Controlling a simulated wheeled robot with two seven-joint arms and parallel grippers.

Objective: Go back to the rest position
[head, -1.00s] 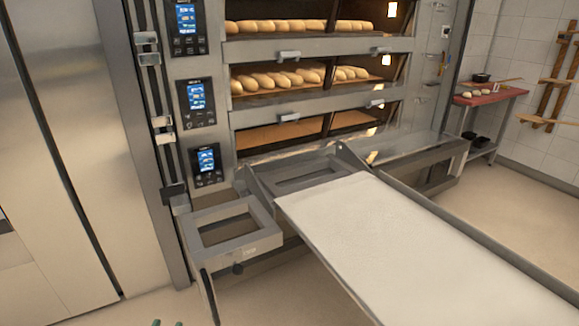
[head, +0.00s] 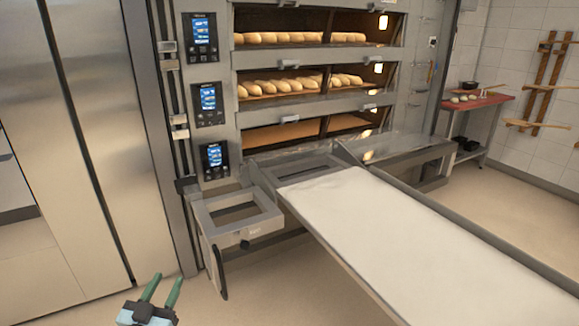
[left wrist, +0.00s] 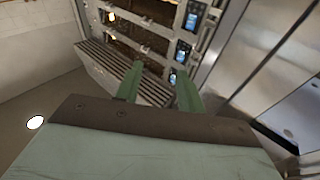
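My left gripper (head: 163,290) shows at the bottom left of the head view, over the floor in front of the steel doors. Its two green fingers are apart with nothing between them. In the left wrist view the same open fingers (left wrist: 158,85) point toward the oven front, well away from it. My right gripper is not in either view. The deck oven (head: 300,104) stands ahead with rows of loaves on its upper two decks. Its lower deck shows no loaves.
A long loader with a white belt (head: 400,235) runs from the oven toward the bottom right. A grey frame (head: 238,217) juts out at its left. Tall steel doors (head: 100,130) stand at the left. A red-topped table (head: 483,101) is at the right. Floor at the lower left is clear.

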